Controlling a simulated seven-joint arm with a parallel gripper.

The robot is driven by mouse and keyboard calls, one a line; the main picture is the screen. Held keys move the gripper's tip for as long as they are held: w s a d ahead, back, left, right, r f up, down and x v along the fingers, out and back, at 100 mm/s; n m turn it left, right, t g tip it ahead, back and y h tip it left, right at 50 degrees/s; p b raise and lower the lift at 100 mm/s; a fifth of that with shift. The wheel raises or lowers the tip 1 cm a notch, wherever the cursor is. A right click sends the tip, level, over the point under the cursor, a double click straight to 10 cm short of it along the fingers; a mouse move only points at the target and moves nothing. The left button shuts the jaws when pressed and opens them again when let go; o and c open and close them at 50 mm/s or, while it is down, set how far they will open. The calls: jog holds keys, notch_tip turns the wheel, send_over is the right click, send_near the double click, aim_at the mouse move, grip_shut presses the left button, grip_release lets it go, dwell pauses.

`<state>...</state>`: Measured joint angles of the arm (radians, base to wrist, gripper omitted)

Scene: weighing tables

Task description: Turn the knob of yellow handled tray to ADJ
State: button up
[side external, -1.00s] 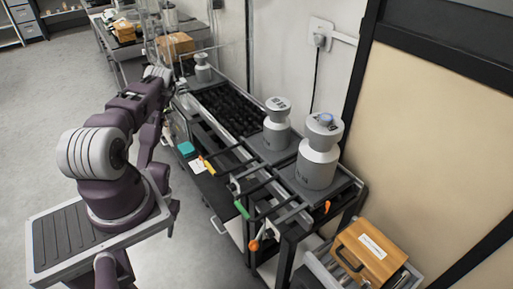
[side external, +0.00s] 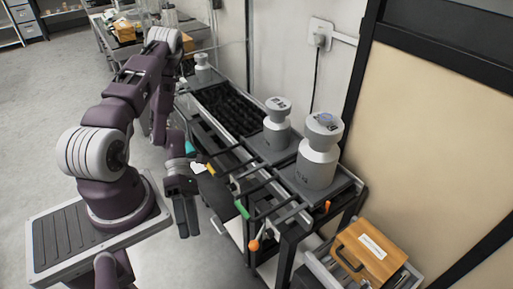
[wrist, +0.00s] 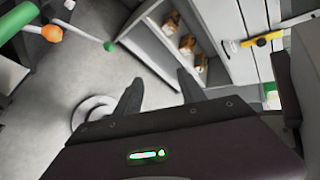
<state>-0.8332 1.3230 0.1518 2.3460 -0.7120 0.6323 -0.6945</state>
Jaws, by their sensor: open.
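The yellow handle (side external: 211,169) of one weighing tray sticks out from the front edge of the long table in the side view. A yellow piece with black parts (wrist: 268,38) shows at the upper right of the wrist view; I cannot tell if it is the same handle. I cannot make out the tray's knob or an ADJ mark. My gripper (side external: 189,229) points down over the floor, in front of the table and left of the handles, apart from them. In the wrist view its two fingers (wrist: 158,92) are spread with nothing between them.
A green handle (side external: 241,209) and an orange handle (side external: 254,245) project from the same table front. Large grey weights (side external: 318,160) stand on the table. A wooden box (side external: 370,250) sits at the lower right. The floor left of my arm is clear.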

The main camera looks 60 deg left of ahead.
jog(key=w+d+r+n+t+h, duration=0.1)
jog(key=w+r+n+t+h, duration=0.3)
jog(key=w+r+n+t, duration=0.7)
jog(key=w+r+n, duration=0.2)
jog(key=w+r, duration=0.4)
jog(key=w, duration=0.3)
jog(key=shift+d+t+h, duration=0.15)
jog(key=shift+t+h, duration=0.15)
jog(key=s+d+r+m+g+y, duration=0.2)
jog(key=s+d+r+m+g, duration=0.25)
jog(key=m, duration=0.55)
jog(key=s+d+r+m+g+y, duration=0.2)
jog(key=s+d+r+m+g, duration=0.3)
jog(key=m, duration=0.5)
jog(key=s+a+r+m+t+y, duration=0.3)
jog(key=r+m+y, duration=0.1)
jog(key=m, duration=0.6)
jog(key=s+a+r+m+t+y, duration=0.2)
jog(key=m+y, duration=0.5)
jog(key=m, duration=0.4)
notch_tip(320, 180, up, 2)
jog(key=shift+s+a+r+t+y, duration=0.2)
jog(key=shift+s+a+t+y, duration=0.15)
jog(key=shift+s+t, duration=0.7)
